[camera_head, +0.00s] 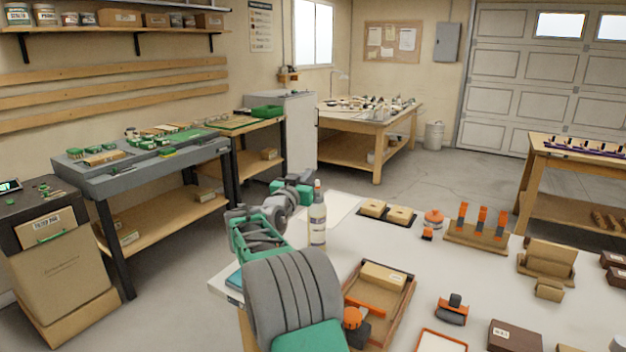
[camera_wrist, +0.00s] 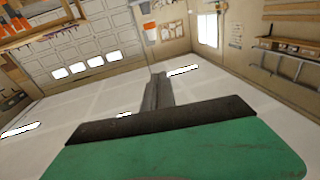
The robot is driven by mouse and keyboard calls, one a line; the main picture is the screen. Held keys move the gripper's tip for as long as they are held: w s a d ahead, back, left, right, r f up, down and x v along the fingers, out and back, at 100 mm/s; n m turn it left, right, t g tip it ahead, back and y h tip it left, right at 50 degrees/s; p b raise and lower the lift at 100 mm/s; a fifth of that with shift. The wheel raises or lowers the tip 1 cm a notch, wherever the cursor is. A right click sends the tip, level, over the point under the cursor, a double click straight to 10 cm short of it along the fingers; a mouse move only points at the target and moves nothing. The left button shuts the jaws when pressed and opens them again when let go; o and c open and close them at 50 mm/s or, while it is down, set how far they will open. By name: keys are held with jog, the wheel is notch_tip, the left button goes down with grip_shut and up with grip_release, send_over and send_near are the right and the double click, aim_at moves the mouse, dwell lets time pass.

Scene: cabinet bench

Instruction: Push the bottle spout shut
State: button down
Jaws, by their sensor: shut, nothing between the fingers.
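The bottle (camera_head: 318,224) stands upright on the white bench near its left end in the head view. It has a pale label and a narrow neck with a small reddish spout (camera_head: 318,187) on top. At this size I cannot tell the spout's angle. My gripper (camera_head: 306,179) is just left of the bottle top, at about spout height; I cannot tell whether it touches. In the wrist view my gripper (camera_wrist: 158,90) has its dark fingers together with nothing between them. The bottle does not show in that view.
A wooden tray (camera_head: 407,304) with a tan block lies right of my arm. Two tan blocks on a dark tray (camera_head: 388,214), an orange-topped jar (camera_head: 433,220) and a rack of orange-topped pieces (camera_head: 476,237) stand farther right. White bench surface (camera_head: 340,262) is clear around the bottle.

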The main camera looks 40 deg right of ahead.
jog(key=w+d+f, duration=0.1)
jog(key=d, duration=0.1)
jog(key=w+d+f, duration=0.1)
jog(key=d+f, duration=0.1)
jog(key=shift+w+f+p, duration=0.15)
jog(key=shift+f+p, duration=0.15)
jog(key=shift+p, duration=0.1)
notch_tip(320, 180, down, 3)
jog(key=b, duration=0.3)
jog(key=shift+r, duration=0.2)
jog(key=shift+f, duration=0.1)
notch_tip(320, 180, up, 5)
jog(key=a, duration=0.1)
jog(key=b+v, duration=0.1)
jog(key=v, duration=0.9)
jog(key=shift+s+b, duration=0.3)
